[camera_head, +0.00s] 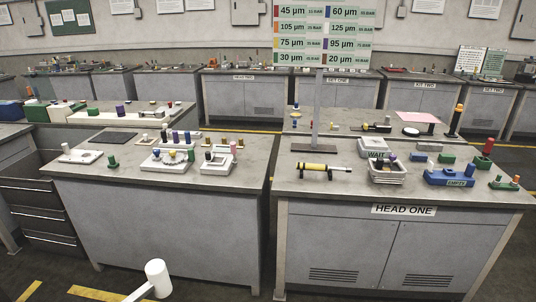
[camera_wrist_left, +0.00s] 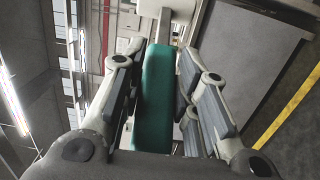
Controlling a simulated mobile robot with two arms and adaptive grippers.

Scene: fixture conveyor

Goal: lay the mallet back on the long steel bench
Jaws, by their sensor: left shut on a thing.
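The mallet has a white head (camera_head: 158,278) and a white shaft, seen at the bottom edge of the head view. In the left wrist view its green grip (camera_wrist_left: 158,95) runs between the fingers of my left gripper (camera_wrist_left: 160,72), with the white head (camera_wrist_left: 167,10) beyond the fingertips. My left gripper is shut on the green grip; it is out of the head view. The mallet appears in front of a grey bench (camera_head: 170,215), held clear of it. Which bench is the long steel one, I cannot tell. My right gripper is not in view.
The left bench carries white fixtures (camera_head: 170,164) with coloured pegs and a dark mat (camera_head: 110,137). The HEAD ONE bench (camera_head: 345,245) on the right holds a yellow-black tool (camera_head: 323,167), a grey basket (camera_head: 388,174) and a blue block (camera_head: 449,178). A gap separates these benches.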

